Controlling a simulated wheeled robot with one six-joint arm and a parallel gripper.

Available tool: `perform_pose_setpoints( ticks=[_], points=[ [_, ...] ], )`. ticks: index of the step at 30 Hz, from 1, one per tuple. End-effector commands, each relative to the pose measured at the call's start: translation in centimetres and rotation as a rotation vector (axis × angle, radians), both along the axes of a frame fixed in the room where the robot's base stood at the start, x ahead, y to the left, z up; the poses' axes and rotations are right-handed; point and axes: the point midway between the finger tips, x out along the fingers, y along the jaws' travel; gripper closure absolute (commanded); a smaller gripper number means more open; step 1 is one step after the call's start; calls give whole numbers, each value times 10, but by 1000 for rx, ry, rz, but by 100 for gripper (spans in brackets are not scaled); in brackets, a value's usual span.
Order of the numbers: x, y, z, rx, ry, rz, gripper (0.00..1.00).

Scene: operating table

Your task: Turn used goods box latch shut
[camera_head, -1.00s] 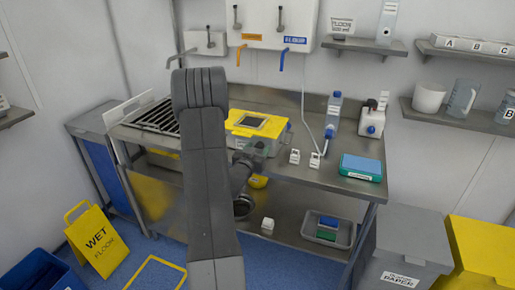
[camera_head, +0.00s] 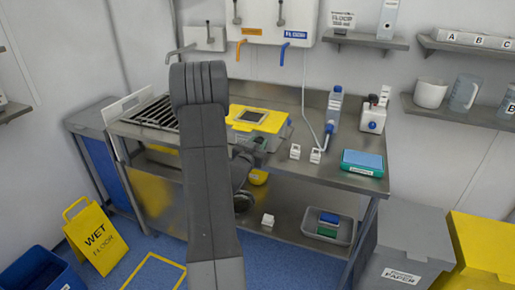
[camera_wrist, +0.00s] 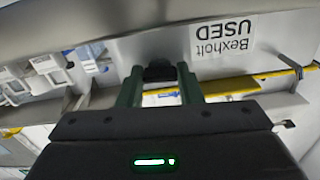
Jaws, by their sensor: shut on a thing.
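The used goods box (camera_head: 256,121) has a yellow lid and stands on the steel table, partly hidden behind my arm. In the wrist view its grey wall shows a white label reading "Bexholt USED" (camera_wrist: 238,36), upside down. A dark latch (camera_wrist: 160,71) sits between the two green fingers of my gripper (camera_wrist: 160,80). The gripper is shut on the latch, against the box's front. In the head view my gripper (camera_head: 252,148) is at the box's front side, small and partly hidden. The latch's exact angle is hard to tell.
A blue-capped bottle (camera_head: 333,108), small white blocks (camera_head: 295,152) and a teal-topped box (camera_head: 362,163) stand to the right on the table. A rack (camera_head: 155,112) is at the left. A yellow wet-floor sign (camera_head: 96,238) stands on the floor.

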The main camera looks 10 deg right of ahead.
Motion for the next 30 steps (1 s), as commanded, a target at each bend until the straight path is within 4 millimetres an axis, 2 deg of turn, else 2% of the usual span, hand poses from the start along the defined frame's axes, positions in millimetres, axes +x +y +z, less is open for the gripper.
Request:
perform_pose_setpoints(
  ticks=[1, 7, 30],
  points=[
    [0, 0, -5, 23, -22, -1, 90],
    [0, 0, -8, 155, -114, -1, 90],
    [0, 0, -5, 760, -526, 1, 90]
  ],
)
